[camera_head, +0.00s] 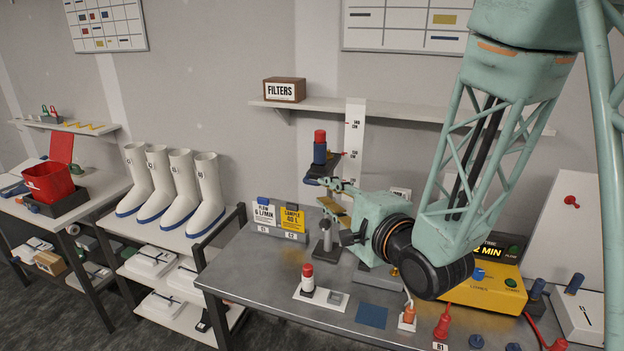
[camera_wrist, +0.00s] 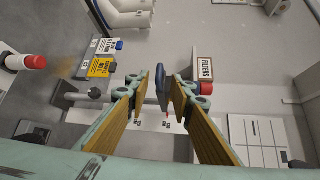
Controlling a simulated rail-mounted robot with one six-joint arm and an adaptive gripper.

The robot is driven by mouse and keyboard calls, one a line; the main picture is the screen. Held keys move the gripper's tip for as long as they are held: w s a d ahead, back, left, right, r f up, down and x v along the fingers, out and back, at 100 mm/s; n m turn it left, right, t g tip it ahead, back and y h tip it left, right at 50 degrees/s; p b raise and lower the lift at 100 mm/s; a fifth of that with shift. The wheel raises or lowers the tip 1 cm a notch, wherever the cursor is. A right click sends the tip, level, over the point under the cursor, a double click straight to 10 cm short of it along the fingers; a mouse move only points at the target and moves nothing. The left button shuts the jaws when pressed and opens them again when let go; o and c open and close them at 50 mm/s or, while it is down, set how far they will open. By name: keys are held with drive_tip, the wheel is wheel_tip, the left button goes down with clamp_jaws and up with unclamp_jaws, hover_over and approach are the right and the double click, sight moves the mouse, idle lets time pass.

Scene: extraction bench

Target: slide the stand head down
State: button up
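The stand head (camera_head: 322,168) is a dark bracket carrying a blue cylinder with a red cap (camera_head: 320,137), upright beside a white height scale (camera_head: 354,145). The stand's grey post (camera_head: 326,232) and dark base show below, partly hidden by my gripper. My gripper (camera_head: 329,195) is just below the head, with yellow-padded fingers. In the wrist view my gripper (camera_wrist: 162,82) is open, and a blue part (camera_wrist: 160,78) of the stand shows between the fingertips. I cannot tell whether the fingers touch it.
Signs (camera_head: 279,217) stand left of the post on the metal bench (camera_head: 240,262). A red-capped bottle (camera_head: 307,278) stands in front, and a yellow timer box (camera_head: 490,283) is at right. A wall shelf (camera_head: 420,112) holds a FILTERS box (camera_head: 284,90) behind.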

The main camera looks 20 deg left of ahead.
sight(313, 184)
drive_tip(key=p, duration=0.6)
drive_tip(key=shift+w+a, duration=0.2)
drive_tip(key=shift+a, duration=0.05)
idle(0.4)
drive_tip(key=shift+p+x, duration=0.8)
drive_tip(key=shift+x, duration=3.35)
drive_tip(key=shift+f, duration=0.15)
clamp_jaws()
